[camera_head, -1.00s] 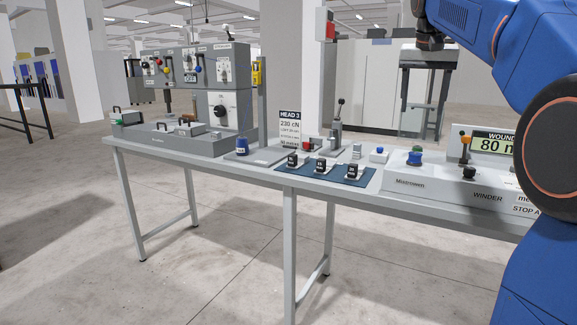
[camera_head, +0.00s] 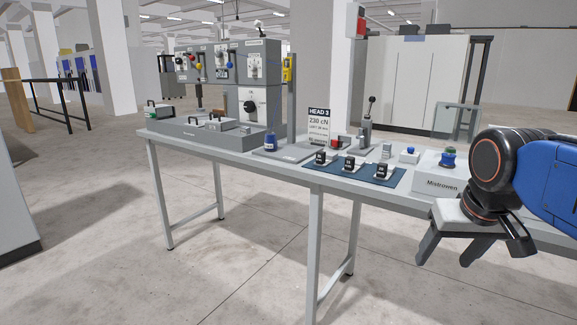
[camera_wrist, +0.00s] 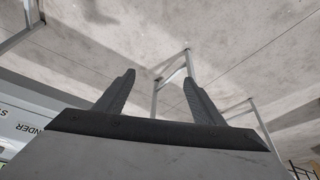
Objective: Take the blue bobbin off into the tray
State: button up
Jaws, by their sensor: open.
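A small blue piece with a green top (camera_head: 448,158) sits on the white winder box (camera_head: 432,182) marked Mistrowen; it looks like a blue bobbin under a green cap. A dark blue spool (camera_head: 270,142) stands farther left on the bench. A flat grey plate or shallow tray (camera_head: 290,154) lies beside it; I cannot tell whether it has walls. My gripper (camera_head: 446,260) is open and empty, pointing down in front of the bench's front edge, below the winder. In the wrist view its two fingers (camera_wrist: 159,76) are apart with only floor and bench legs beyond.
A dark blue mat (camera_head: 345,174) with several small black-and-white blocks lies at the front edge. A sign (camera_head: 319,125) and a lever stand (camera_head: 370,125) rise behind it. A grey machine (camera_head: 225,85) fills the left end. The floor in front is clear.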

jog(key=s+a+f+n, duration=0.1)
jog(key=s+a+f, duration=0.1)
jog(key=s+f, duration=0.6)
notch_tip(320, 180, down, 4)
jog(key=shift+s+f+y, duration=0.1)
jog(key=shift+s+y, duration=0.1)
jog(key=shift+y, duration=0.1)
jog(key=shift+c, duration=1)
